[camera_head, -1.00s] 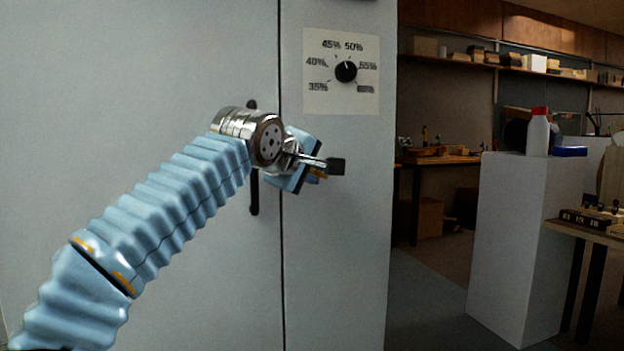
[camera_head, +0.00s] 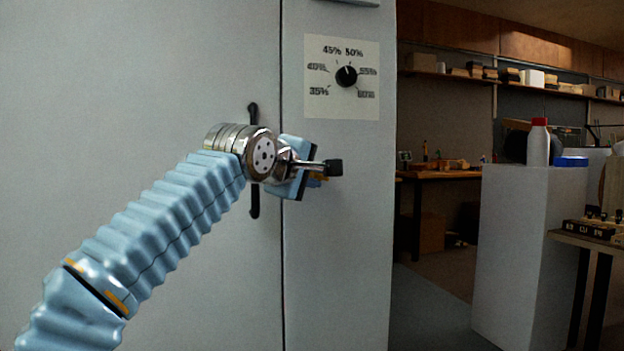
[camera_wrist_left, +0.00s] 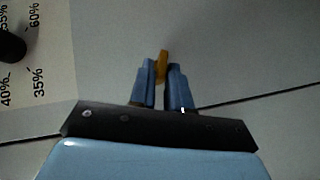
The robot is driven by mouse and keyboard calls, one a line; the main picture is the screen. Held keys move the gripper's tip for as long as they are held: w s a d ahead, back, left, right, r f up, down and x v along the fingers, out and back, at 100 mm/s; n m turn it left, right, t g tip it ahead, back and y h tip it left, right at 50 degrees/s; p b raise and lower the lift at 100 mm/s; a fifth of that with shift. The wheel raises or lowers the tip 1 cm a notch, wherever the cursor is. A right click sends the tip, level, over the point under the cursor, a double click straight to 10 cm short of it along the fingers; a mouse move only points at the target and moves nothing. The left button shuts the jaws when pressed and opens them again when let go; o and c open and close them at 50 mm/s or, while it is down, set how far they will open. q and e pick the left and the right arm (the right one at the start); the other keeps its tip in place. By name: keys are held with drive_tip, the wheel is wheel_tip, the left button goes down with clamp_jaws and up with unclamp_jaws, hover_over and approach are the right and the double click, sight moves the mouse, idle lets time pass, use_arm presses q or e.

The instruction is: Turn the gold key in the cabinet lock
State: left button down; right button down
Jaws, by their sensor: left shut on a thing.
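The gold key (camera_wrist_left: 162,64) shows in the left wrist view as a gold piece between the two blue fingers of my left gripper (camera_wrist_left: 164,76), which is shut on it. In the head view, my left gripper (camera_head: 319,179) is at the cabinet front (camera_head: 345,250), right of the door seam. Only a small gold bit of the key (camera_head: 314,184) shows there, beneath the gripper. The lock is hidden behind the gripper and key, so how deep the key sits cannot be told. My right gripper is not in view.
A black dial (camera_head: 347,76) on a white percentage plate (camera_head: 368,50) is above the gripper. A black door handle (camera_head: 254,205) is left of the seam, partly behind my left wrist. A white pedestal (camera_head: 520,250) with a red-capped bottle (camera_head: 538,143) stands at right.

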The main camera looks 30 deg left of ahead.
use_arm(q)
drive_tip(key=shift+f+n+t+b, duration=0.35)
drive_tip(key=shift+n+t+b, duration=0.3)
drive_tip(key=shift+b, duration=0.95)
drive_tip(key=shift+f+n+t+b, duration=0.3)
drive_tip(key=shift+n+t+b, duration=0.35)
drive_tip(key=shift+b, duration=0.95)
drive_tip(key=shift+r, duration=0.1)
